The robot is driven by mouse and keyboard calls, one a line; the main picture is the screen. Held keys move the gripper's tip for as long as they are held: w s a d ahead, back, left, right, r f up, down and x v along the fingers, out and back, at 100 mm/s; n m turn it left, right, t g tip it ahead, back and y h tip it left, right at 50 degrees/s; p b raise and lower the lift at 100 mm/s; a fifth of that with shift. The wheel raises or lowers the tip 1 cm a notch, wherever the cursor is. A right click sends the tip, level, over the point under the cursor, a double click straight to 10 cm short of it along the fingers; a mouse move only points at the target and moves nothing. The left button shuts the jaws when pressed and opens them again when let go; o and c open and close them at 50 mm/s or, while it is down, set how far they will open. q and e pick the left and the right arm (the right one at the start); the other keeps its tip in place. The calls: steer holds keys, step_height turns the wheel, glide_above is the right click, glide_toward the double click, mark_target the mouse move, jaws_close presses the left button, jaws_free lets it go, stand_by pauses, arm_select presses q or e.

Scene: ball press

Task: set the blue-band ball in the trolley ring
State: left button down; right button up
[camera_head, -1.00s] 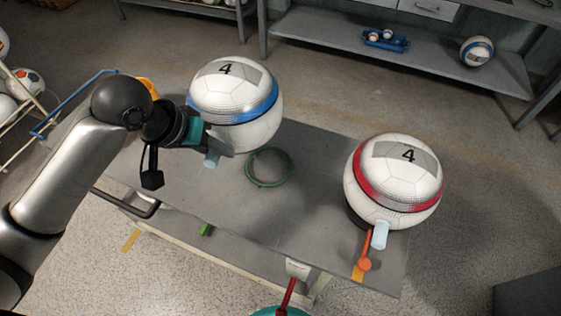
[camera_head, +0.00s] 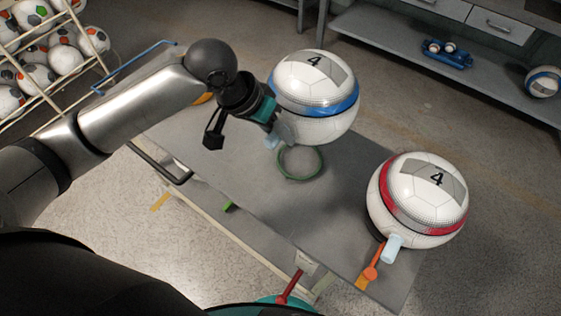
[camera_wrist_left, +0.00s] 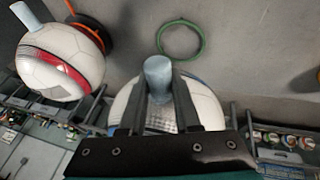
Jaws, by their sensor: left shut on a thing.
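The blue-band ball (camera_head: 325,125), white with a grey "4" patch, is held above the grey trolley top (camera_head: 215,160). My left gripper (camera_head: 273,132) is shut on the light blue tab at its side. In the left wrist view the tab (camera_wrist_left: 158,75) is between the two fingers, with the ball (camera_wrist_left: 205,103) behind them. The green trolley ring (camera_head: 281,167) lies empty on the trolley top, just below the ball in the head view; the ring (camera_wrist_left: 181,22) also shows in the wrist view, apart from the ball. My right gripper is not in view.
A rack of balls (camera_head: 35,80) stands at the far left. A shelf bench (camera_head: 400,50) is behind.

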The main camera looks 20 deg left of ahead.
arm_select(q)
step_height(320, 180, down, 10)
steer(key=b, duration=0.2)
steer(key=shift+r, duration=0.25)
steer(key=shift+d+f, duration=0.1)
steer(key=shift+f, duration=0.15)
steer(key=shift+f, duration=0.15)
steer(key=c, duration=0.6)
jaws_free()
